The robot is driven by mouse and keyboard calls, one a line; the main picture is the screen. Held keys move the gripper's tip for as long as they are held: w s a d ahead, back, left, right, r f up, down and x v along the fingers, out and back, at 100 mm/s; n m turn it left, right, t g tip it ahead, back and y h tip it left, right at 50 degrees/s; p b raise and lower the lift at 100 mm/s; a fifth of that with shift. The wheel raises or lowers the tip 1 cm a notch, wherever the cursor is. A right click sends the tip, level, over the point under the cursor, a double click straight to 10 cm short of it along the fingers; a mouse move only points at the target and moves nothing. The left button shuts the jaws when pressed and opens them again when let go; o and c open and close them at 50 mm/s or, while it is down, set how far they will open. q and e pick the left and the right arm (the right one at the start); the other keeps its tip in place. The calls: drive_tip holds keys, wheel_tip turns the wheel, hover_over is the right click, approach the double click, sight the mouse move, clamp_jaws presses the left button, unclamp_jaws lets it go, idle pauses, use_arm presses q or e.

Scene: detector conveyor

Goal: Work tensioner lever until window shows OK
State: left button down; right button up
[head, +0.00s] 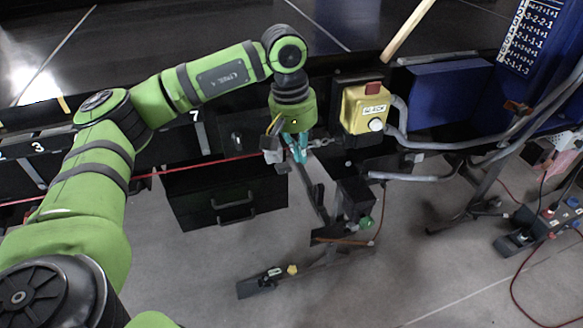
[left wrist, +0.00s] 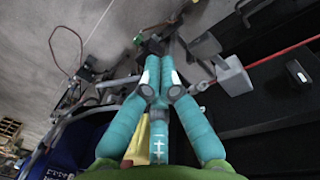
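My left gripper (head: 298,150) has teal fingers and hangs in front of the conveyor's dark side. In the left wrist view its fingertips (left wrist: 159,66) are together, with nothing visible between them. A dark grey bar (head: 316,194), which looks like the tensioner lever, slants down just below the fingers. In the left wrist view a similar grey bar (left wrist: 205,46) lies to the right of the fingertips, apparently apart from them. My right gripper is not in view.
A red cord (head: 215,161) runs along the conveyor to a grey block (head: 275,156) beside my gripper. Grey bent pipes (head: 415,176) stand to the right. A black drawer unit (head: 230,198) sits below left.

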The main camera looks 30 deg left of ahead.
sight(283, 167)
use_arm(q)
drive_tip(key=a, duration=0.1)
drive_tip(key=a+r+y, duration=0.1)
drive_tip(key=a, duration=0.1)
drive_tip(key=a+r+y, duration=0.1)
drive_tip(key=shift+s+a+m, duration=0.15)
drive_tip(key=shift+s+m, duration=0.05)
drive_tip(key=shift+m, duration=0.2)
drive_tip(key=shift+f+b, duration=0.4)
drive_tip(key=shift+f, duration=0.15)
drive_tip(key=f+b, duration=0.1)
drive_tip(key=f, duration=0.1)
drive_tip(key=f+b, duration=0.2)
drive_tip(key=f, duration=0.1)
drive_tip(key=shift+w+a+f+b, duration=0.15)
drive_tip(key=shift+w+f+b, duration=0.15)
drive_tip(key=shift+b, duration=0.05)
drive_tip(key=shift+f, duration=0.1)
